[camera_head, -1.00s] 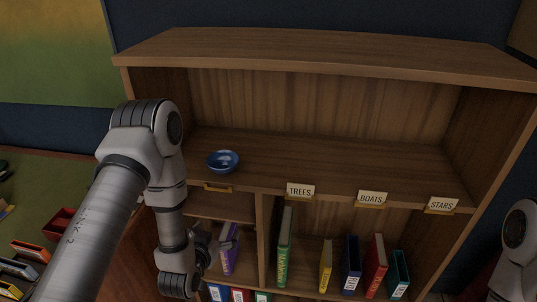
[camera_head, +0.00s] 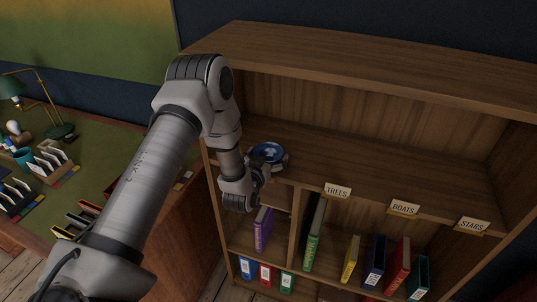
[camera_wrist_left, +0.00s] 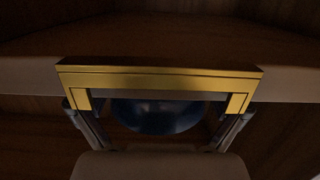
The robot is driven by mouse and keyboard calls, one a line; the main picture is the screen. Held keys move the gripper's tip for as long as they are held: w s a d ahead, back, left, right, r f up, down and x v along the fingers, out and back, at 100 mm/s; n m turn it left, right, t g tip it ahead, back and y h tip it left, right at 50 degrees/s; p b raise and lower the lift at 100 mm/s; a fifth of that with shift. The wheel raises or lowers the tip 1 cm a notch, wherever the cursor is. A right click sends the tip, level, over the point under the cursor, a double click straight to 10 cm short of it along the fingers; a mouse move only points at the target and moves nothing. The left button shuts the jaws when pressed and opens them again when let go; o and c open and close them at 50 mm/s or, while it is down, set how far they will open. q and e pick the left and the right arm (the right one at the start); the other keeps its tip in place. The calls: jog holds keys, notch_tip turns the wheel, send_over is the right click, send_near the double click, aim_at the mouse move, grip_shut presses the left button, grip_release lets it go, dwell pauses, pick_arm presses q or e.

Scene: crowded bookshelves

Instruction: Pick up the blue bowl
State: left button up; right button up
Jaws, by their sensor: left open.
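The blue bowl (camera_head: 267,152) with a pale pattern inside sits upright at the left end of the upper shelf, near the front edge. My left gripper (camera_head: 270,170) is at the shelf's front edge, right by the bowl, partly hidden by its own wrist. In the left wrist view, the dark blue bowl (camera_wrist_left: 157,117) shows between the two spread fingers of the left gripper (camera_wrist_left: 157,108). A brass label holder (camera_wrist_left: 160,75) cuts off part of the bowl there. The gripper is open; I cannot tell whether a finger touches the bowl. My right gripper is out of view.
The upper shelf (camera_head: 390,170) is clear to the right of the bowl. Labels such as TREES (camera_head: 338,190) line its front edge. Books, including a green one (camera_head: 314,240), stand below. A cluttered green desk (camera_head: 105,150) is at the left.

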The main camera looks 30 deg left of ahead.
pick_arm(q)
jog(key=c, duration=1)
jog(key=shift+o, duration=0.2)
jog(key=shift+r, duration=0.15)
